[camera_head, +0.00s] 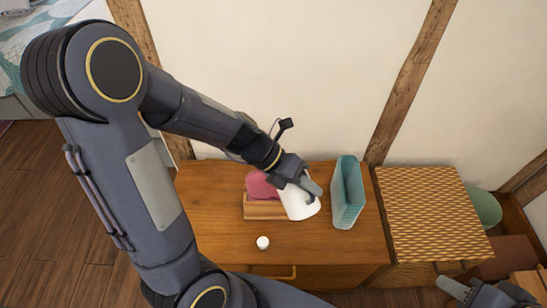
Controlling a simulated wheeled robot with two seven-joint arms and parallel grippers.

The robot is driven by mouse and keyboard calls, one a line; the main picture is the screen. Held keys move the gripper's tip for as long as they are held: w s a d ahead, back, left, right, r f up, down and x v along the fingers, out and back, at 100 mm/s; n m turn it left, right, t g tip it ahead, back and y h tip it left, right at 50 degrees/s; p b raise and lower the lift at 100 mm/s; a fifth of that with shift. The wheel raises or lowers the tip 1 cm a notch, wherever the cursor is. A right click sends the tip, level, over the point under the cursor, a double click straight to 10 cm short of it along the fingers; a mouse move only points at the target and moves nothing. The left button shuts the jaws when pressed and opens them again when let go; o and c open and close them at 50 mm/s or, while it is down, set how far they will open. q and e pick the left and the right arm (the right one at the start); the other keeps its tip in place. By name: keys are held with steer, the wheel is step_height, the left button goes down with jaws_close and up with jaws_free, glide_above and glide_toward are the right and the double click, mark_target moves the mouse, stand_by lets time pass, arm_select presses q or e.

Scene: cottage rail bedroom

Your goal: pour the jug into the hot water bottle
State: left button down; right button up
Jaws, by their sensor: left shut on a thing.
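The white jug (299,205) is in my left gripper (303,183), just right of the hot water bottle. The gripper is shut on it and covers its upper part. The jug looks tilted; its mouth is hidden and I see no stream of water. The pink-red hot water bottle (260,187) rests in a wooden stand (262,211) on the wooden cabinet top. Its neck is hidden behind the jug and gripper. A small white round cap (262,242) lies in front of the stand. My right gripper (453,288) is at the lower right, away from these things; its jaws are unclear.
A tall teal open container (347,196) stands close to the right of the jug on the cabinet top (215,215). A woven-topped chest (432,215) adjoins on the right, with a green bowl (485,207) beyond. The wall is close behind. The cabinet's front left is clear.

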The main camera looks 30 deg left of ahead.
arm_select(q)
steer(key=shift+s+d+f+y, duration=0.2)
steer(key=shift+d+f+y, duration=0.1)
steer(key=shift+f, duration=0.3)
steer(key=s+d+f+m+t+y+b, duration=0.1)
steer(key=d+f+t+y+b, duration=0.1)
steer(key=f, duration=0.3)
steer(key=s+d+f+m+t+y+b, duration=0.2)
steer(key=d+f+y+b, duration=0.1)
steer(key=f, duration=0.3)
steer(key=shift+f+y+b, duration=0.3)
steer(key=shift+y+b, duration=0.6)
steer(key=shift+d+m, duration=0.15)
steer(key=shift+m, duration=0.15)
